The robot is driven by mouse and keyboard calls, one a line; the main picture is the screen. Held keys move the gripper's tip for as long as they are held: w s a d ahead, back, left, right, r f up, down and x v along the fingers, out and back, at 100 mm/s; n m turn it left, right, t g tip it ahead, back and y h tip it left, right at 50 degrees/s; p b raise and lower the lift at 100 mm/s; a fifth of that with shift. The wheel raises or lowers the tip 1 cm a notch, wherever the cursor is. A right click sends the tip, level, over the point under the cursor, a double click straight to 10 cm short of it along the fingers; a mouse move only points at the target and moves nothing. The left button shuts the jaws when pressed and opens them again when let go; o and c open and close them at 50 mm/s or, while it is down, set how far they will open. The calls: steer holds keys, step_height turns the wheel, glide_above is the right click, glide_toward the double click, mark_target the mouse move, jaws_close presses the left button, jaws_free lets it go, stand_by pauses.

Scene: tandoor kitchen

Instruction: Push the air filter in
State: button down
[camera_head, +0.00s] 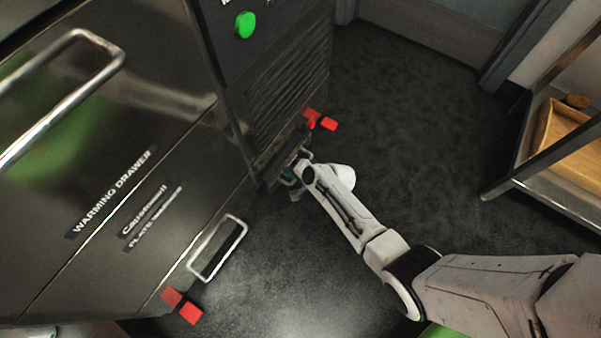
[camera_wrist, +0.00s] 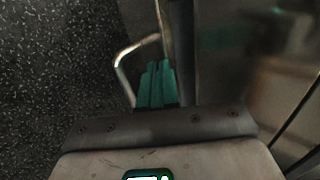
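The air filter is not clearly told apart; a narrow ledge (camera_head: 272,158) lies below the louvred vent at the foot of the dark unit, partly hidden by my gripper. My gripper (camera_head: 290,172) is low beside this ledge, at the end of my white arm. In the wrist view its teal fingers (camera_wrist: 155,84) lie together and look shut, with nothing visible between them. A bent metal handle (camera_wrist: 124,68) is just left of the fingers; whether they touch it I cannot tell.
A dark cabinet with a warming drawer (camera_head: 110,190) fills the left. A metal loop handle (camera_head: 217,248) sticks out low down. Red foot pieces (camera_head: 183,306) (camera_head: 321,120) stand at the floor. A shelf with a wooden tray (camera_head: 565,145) is at right. Dark floor (camera_head: 420,120) between is clear.

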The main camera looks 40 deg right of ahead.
mark_target(280, 168)
steer(key=w, duration=0.1)
steer(key=w+a, duration=0.1)
steer(key=w, duration=0.1)
steer(key=shift+w+a+f, duration=0.1)
steer(key=shift+w, duration=0.05)
steer(key=shift+w+a, duration=0.1)
steer(key=shift+w, duration=0.2)
steer(key=shift+w+r+b, duration=0.1)
steer(key=shift+r+b, duration=0.1)
steer(key=shift+b, duration=0.1)
